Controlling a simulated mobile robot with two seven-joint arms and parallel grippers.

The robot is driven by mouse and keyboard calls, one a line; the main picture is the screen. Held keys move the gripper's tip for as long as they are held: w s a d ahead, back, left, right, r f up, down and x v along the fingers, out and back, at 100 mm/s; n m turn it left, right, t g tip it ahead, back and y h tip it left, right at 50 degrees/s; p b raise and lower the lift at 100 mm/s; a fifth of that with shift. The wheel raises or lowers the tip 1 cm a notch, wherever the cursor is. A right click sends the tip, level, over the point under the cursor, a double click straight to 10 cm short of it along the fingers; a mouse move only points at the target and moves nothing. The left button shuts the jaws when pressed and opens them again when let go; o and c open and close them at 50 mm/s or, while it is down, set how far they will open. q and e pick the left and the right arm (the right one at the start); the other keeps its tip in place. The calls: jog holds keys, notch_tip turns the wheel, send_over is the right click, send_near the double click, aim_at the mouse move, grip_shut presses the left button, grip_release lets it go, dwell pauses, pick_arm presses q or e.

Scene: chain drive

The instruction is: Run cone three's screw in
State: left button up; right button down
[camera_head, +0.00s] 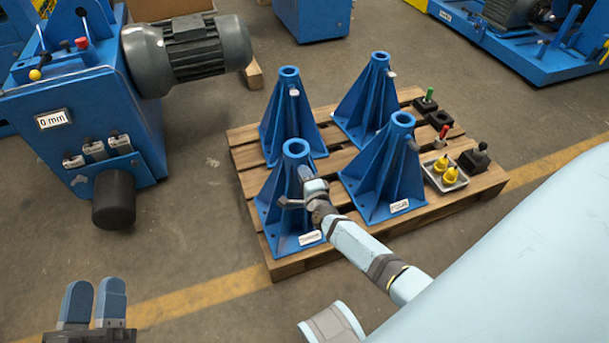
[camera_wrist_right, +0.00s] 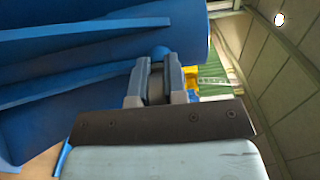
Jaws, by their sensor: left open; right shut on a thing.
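Several blue cones stand upright on a wooden pallet (camera_head: 262,240). My right gripper (camera_head: 305,182) is at the upper right side of the near left cone (camera_head: 275,205), below its ring top. In the right wrist view, the gripper (camera_wrist_right: 159,72) is shut on a small dark grey piece (camera_wrist_right: 156,88), apparently the cone's screw, with the blue cone (camera_wrist_right: 60,75) close by. How deep the screw sits is hidden. Pale screws show on the far left cone (camera_head: 293,92) and far right cone (camera_head: 392,74). The cone labels are too small to read. My left gripper (camera_head: 95,298) is open, empty and low at the left.
A small tray (camera_head: 436,186) with yellow pieces, and dark blocks with green and red pieces, stand at the pallet's right. The near right cone (camera_head: 378,180) stands close to my right arm. A blue machine (camera_head: 85,130) with a grey motor stands left. Floor before the pallet is clear.

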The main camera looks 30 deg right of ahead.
jog(key=shift+s+a+f, duration=0.1)
jog(key=shift+s+f, duration=0.05)
jog(key=c, duration=1.2)
grip_release()
jog(key=shift+o, duration=0.2)
jog(key=shift+s, duration=0.15)
pick_arm(q)
jog(key=f+g+p, duration=0.1)
jog(key=a+f+y+p, duration=0.1)
jog(key=f, duration=0.1)
jog(key=a+f+g+y+p, duration=0.1)
jog(key=f, duration=0.1)
jog(key=shift+w+f+g, duration=0.2)
jog(key=shift+f+g, duration=0.05)
jog(key=shift+g, duration=0.05)
pick_arm(e)
jog(key=v, duration=1.3)
jog(key=shift+s, duration=0.25)
pick_arm(q)
jog(key=shift+s+f, duration=0.1)
jog(key=shift+s, duration=0.05)
